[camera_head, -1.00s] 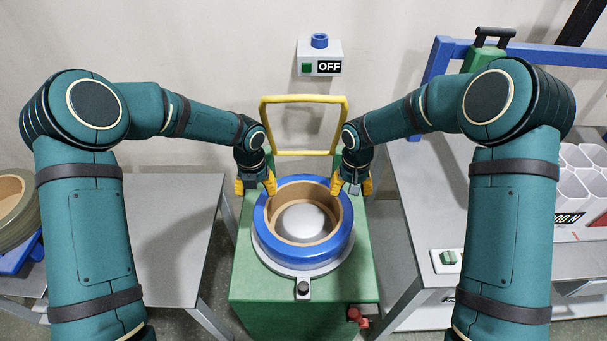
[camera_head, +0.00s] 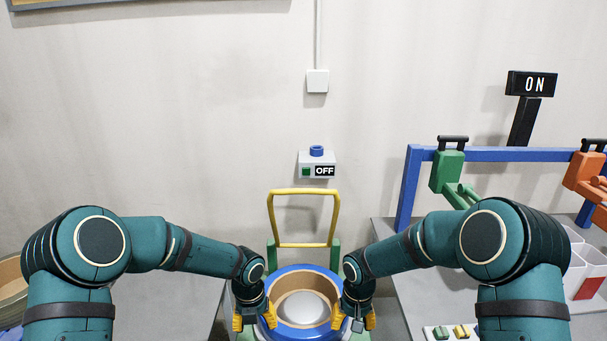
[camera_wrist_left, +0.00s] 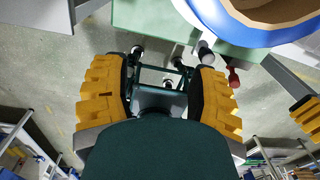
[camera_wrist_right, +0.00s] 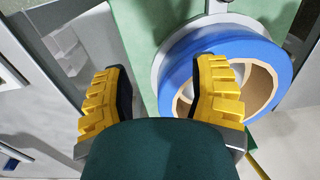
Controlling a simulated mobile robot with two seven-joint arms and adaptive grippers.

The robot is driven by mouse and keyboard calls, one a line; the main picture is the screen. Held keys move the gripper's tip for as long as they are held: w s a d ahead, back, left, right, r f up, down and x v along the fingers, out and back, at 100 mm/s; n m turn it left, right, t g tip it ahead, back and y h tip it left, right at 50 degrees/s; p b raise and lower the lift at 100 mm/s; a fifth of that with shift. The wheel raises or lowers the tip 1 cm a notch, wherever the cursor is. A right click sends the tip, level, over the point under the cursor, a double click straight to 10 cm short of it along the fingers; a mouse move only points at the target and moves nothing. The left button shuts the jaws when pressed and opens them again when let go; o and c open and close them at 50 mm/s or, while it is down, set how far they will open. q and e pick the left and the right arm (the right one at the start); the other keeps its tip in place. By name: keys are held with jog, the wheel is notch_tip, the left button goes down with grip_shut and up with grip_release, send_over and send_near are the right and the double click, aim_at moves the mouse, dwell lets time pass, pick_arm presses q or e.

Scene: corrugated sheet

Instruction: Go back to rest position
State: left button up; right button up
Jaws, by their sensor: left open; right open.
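My left gripper (camera_head: 254,316) is at the left side of the blue ring (camera_head: 275,279) in the head view. In the left wrist view its yellow fingers (camera_wrist_left: 160,98) are wide apart with nothing between them. My right gripper (camera_head: 355,318) is at the ring's right side. In the right wrist view its yellow fingers (camera_wrist_right: 163,98) are apart and empty, one of them overlapping the ring (camera_wrist_right: 178,60) in the picture. The ring has a tan inner wall and surrounds a pale dome (camera_head: 303,308). I cannot tell whether either gripper touches the ring.
A yellow frame (camera_head: 304,191) stands behind the ring. A box marked OFF (camera_head: 317,166) is on the wall. At right, a blue rail (camera_head: 490,154) carries a green tool (camera_head: 447,172) and an orange tool (camera_head: 583,172). Grey tables flank the green stand (camera_wrist_right: 145,40).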

pick_arm(q)
jog(key=s+d+f+n+h, duration=0.2)
jog(key=s+f+n, duration=0.3)
jog(key=n, duration=0.4)
jog(key=s+d+f+n+h, duration=0.25)
jog(key=s+n, duration=0.35)
jog(key=n, duration=0.3)
jog(key=s+a+f+n, duration=0.1)
jog(key=s+n, duration=0.3)
jog(key=n, duration=0.5)
jog(key=s+a+f+n+t+y, duration=0.1)
jog(key=s+n, duration=0.4)
jog(key=n, duration=0.4)
jog(key=shift+s+a+f+n+t, duration=0.2)
jog(key=shift+a+f+n+t, duration=0.05)
jog(key=shift+f+n+t, duration=0.05)
pick_arm(e)
jog(key=s+a+f+y, duration=0.1)
jog(key=s+f, duration=0.4)
jog(key=s, duration=0.5)
jog(key=s+a+f+m+t+y, duration=0.1)
jog(key=s+f, duration=0.4)
jog(key=s, duration=0.5)
jog(key=shift+s+m+t+y, duration=0.25)
jog(key=shift+m+t+y, duration=0.05)
jog(key=shift+y, duration=0.4)
